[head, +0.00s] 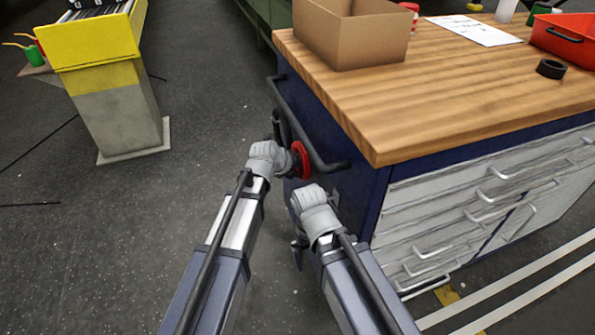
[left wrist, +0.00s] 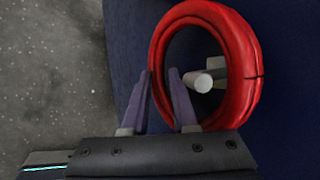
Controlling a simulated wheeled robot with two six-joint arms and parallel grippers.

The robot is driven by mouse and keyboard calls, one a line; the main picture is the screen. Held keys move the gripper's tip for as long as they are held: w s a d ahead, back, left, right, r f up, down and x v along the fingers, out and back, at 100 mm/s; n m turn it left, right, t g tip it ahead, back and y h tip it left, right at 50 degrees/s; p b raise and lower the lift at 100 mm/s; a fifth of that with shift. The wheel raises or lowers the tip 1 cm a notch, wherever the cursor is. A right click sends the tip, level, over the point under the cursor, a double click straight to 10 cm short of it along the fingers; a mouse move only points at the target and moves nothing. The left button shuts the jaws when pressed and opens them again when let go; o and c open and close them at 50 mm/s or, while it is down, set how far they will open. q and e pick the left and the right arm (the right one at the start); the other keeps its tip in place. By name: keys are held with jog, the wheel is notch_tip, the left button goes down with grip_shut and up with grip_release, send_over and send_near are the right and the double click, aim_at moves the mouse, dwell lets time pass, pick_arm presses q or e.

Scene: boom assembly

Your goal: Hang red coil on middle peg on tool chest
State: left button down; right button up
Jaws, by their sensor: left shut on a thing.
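The red coil (head: 301,160) is upright beside the near left side of the blue tool chest (head: 345,190). My left gripper (left wrist: 160,78) is shut on the left part of its ring, which also shows in the left wrist view (left wrist: 243,60). A peg with a pale round end (left wrist: 203,83) shows inside the ring's opening. I cannot tell from these views whether the coil rests on it or which peg it is. My right wrist (head: 316,212) is below and right of the coil; its fingers are not clear.
A dark bar handle (head: 300,130) runs along the chest's side, close to my left gripper. The wooden top (head: 440,95) overhangs above and carries a cardboard box (head: 352,35). A yellow and grey stand (head: 110,95) is at the left, with open floor between.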

pick_arm(q)
jog(key=c, duration=0.6)
grip_release()
jog(key=p+v, duration=0.6)
jog(key=v, duration=0.1)
jog(key=shift+s+a+r, duration=0.15)
jog(key=shift+s+r, duration=0.05)
jog(key=shift+r, duration=0.15)
